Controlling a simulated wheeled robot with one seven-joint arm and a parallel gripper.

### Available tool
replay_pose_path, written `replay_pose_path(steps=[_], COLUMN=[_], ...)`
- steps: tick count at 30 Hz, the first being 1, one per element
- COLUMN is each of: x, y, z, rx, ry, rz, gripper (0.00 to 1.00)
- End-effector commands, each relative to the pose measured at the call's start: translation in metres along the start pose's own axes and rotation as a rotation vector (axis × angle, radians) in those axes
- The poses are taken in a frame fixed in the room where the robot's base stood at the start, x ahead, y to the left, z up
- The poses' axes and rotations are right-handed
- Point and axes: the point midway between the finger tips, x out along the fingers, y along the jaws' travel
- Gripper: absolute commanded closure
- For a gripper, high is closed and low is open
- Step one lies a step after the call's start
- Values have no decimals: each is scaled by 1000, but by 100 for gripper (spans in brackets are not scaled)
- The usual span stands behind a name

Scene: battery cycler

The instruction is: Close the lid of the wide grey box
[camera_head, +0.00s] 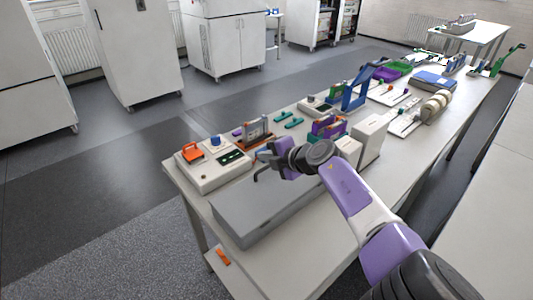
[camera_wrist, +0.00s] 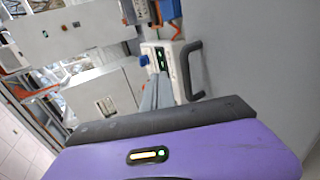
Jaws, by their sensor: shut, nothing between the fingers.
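The wide grey box (camera_head: 262,212) lies along the front edge of the bench in the head view. Its top looks flat and level, with no raised lid visible; I cannot tell whether a small gap remains at the lid's edge. My gripper (camera_head: 260,168) is shut and empty, above the box's far edge by the white instruments. My forearm crosses over the box's right end and hides part of it. In the wrist view my gripper's grey fingers (camera_wrist: 157,88) show close together, pointing towards a white unit with a green panel.
Small green parts (camera_head: 290,120), a blue stand (camera_head: 355,92) and white upright boxes (camera_head: 369,138) stand farther along the bench. Floor is open to the left.

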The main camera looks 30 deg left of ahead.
Motion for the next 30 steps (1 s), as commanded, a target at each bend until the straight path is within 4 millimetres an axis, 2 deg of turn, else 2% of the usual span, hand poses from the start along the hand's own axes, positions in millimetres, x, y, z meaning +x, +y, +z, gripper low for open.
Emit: replay_pose_path(steps=[14,30], x=[4,3], y=[-8,-7], z=[0,0], rx=[1,0], ry=[0,0], rz=[-59,-61], gripper=[100,100])
